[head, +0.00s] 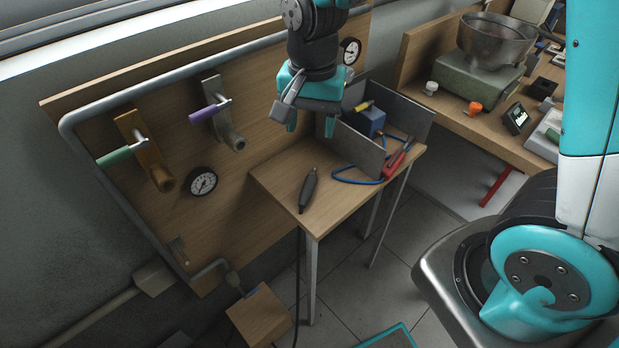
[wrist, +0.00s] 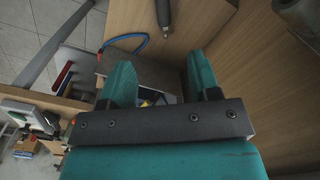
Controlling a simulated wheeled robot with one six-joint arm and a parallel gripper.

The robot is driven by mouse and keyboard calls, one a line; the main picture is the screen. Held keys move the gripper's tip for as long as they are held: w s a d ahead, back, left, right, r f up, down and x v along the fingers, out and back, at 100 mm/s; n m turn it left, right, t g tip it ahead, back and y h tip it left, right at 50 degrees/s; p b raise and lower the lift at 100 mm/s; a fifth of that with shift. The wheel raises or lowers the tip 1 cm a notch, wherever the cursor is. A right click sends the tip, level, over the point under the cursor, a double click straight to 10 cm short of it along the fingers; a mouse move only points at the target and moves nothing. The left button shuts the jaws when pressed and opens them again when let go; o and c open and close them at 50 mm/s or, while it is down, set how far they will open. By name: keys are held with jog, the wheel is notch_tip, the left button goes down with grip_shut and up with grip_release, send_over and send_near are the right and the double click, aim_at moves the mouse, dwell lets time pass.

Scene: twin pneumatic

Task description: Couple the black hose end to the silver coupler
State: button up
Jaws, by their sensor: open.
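The black hose end (head: 309,188) lies on the small wooden table, its black hose hanging over the front edge. It also shows at the top of the wrist view (wrist: 163,14). The silver coupler (head: 235,141) sticks out from the wall board below a purple lever (head: 210,111). A grey cylinder (wrist: 298,14) at the wrist view's top right corner looks like this coupler. My gripper (head: 310,122) is open and empty, above the back of the small table and apart from the hose end and coupler. Its two teal fingers (wrist: 160,75) stand wide apart in the wrist view.
A brass coupler (head: 165,180) with a green lever is left of the silver one. A gauge (head: 202,181) sits below them. The table's front is mostly clear.

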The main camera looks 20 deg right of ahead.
send_over(308, 184)
jog(key=shift+m, duration=0.4)
jog(key=f, duration=1.2)
jog(key=shift+s+d, duration=0.1)
jog(key=shift+s, duration=0.3)
jog(key=shift+w+f+p, duration=0.2)
jog(key=shift+f, duration=1.3)
jog(key=shift+w+f+p, duration=0.15)
jog(key=shift+f, duration=1.35)
jog(key=shift+c, duration=0.4)
grip_shut()
